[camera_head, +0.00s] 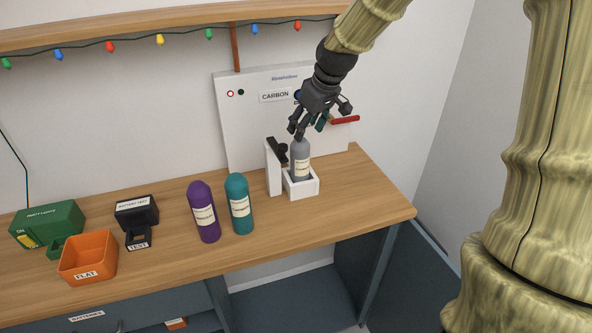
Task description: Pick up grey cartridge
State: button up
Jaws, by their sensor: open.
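The grey cartridge (300,160) stands upright in a small white square holder (303,189) at the right part of the wooden counter. It has a pale label on its front. My gripper (310,128) is above the cartridge and points down, with its fingers apart. One finger is close to the cartridge's top; I cannot tell whether they touch. A purple cartridge (204,212) and a teal cartridge (239,204) stand upright on the counter left of the holder.
A white panel marked CARBON (250,130) with a red handle (345,120) stands behind the holder. A white post with a black lever (274,168) adjoins the holder. An orange FLAT bin (88,258), black tester (137,213) and green charger (47,224) are at left. The counter's front right is clear.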

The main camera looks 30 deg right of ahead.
aim_at(297, 150)
jog(key=shift+a+f, duration=0.1)
jog(key=shift+f, duration=0.3)
jog(key=p+x, duration=0.1)
jog(key=x, duration=0.3)
jog(key=shift+w, duration=0.1)
jog(key=shift+p+x, duration=1.15)
jog(key=shift+x, duration=1.8)
jog(key=shift+s, duration=0.25)
jog(key=c, duration=0.9)
